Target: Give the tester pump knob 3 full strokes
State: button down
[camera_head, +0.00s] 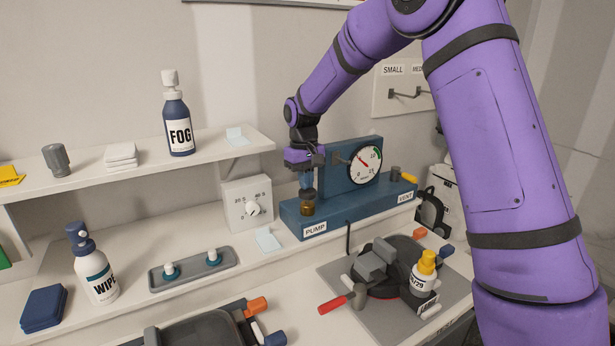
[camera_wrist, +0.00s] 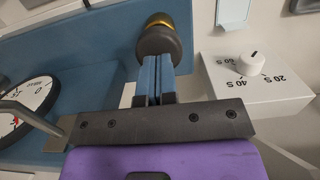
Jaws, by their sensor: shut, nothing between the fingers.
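The tester (camera_head: 350,211) is a blue block with an upright panel, a round gauge (camera_head: 365,165) and labels PUMP and VENT. The pump knob (camera_head: 308,196), a dark cap on a brass-coloured stem, stands above the PUMP label. My gripper (camera_head: 307,184) points down right over the knob, its blue fingers shut with nothing between them. In the wrist view the fingertips (camera_wrist: 156,57) meet the dark top of the knob (camera_wrist: 158,42), with the brass part beyond. Whether they press on it or only overlap it, I cannot tell.
A white timer box with a dial (camera_head: 251,209) stands just left of the tester. A shelf with a FOG bottle (camera_head: 178,125) is at the left. The VENT knob (camera_head: 395,173) is at the tester's right end. A grey mat with a mask (camera_head: 385,265) lies in front.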

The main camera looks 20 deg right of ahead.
jog(key=w, duration=0.3)
jog(key=shift+a+r, duration=0.25)
jog(key=shift+r, duration=0.1)
notch_tip(320, 180, up, 11)
jog(key=w, duration=0.1)
jog(key=shift+a, duration=0.15)
dwell(0.4)
jog(key=shift+f, duration=0.1)
dwell(0.5)
jog(key=shift+s+d, duration=0.2)
jog(key=shift+s, duration=0.65)
jog(key=shift+s+d, duration=0.15)
jog(key=shift+s, duration=0.65)
